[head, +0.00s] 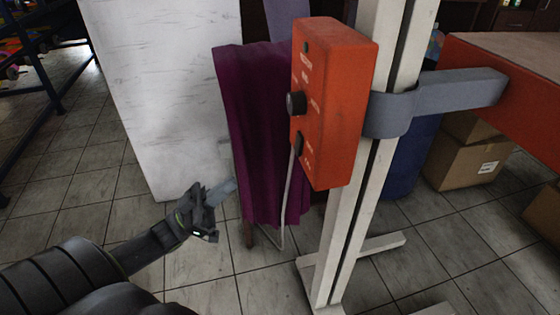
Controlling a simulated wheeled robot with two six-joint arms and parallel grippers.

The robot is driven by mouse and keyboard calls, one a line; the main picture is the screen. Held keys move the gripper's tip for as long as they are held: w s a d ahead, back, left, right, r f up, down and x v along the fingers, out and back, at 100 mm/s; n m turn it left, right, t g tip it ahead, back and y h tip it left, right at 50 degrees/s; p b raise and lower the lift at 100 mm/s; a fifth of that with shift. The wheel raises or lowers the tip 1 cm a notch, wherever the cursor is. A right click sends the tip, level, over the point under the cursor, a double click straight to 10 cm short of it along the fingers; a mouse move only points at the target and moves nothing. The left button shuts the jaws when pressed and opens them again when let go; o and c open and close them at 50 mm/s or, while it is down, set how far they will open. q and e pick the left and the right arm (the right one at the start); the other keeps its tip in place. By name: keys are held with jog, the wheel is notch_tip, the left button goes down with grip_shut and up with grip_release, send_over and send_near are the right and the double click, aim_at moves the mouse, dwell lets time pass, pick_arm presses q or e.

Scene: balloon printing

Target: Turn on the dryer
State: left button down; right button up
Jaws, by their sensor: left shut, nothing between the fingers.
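The red control box (342,103) is mounted on a pale upright post in the middle of the head view. On its left face are a black round knob (296,103) and a smaller black part (298,144) lower down. I cannot read its labels or tell whether it is on. My left gripper (222,192) is shut and empty, low and to the left of the box, apart from it. It is in front of the lower part of a white panel, near the purple cloth. My right gripper is not in view.
A purple cloth (250,130) hangs just behind and left of the box. A thin cable (287,200) drops below the box. A white panel (150,80) stands at left. A grey bracket (440,97) sticks out right of the post. Cardboard boxes (468,165) stand at right.

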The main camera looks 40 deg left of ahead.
aim_at(296, 148)
pick_arm(q)
jog(key=shift+r, duration=0.1)
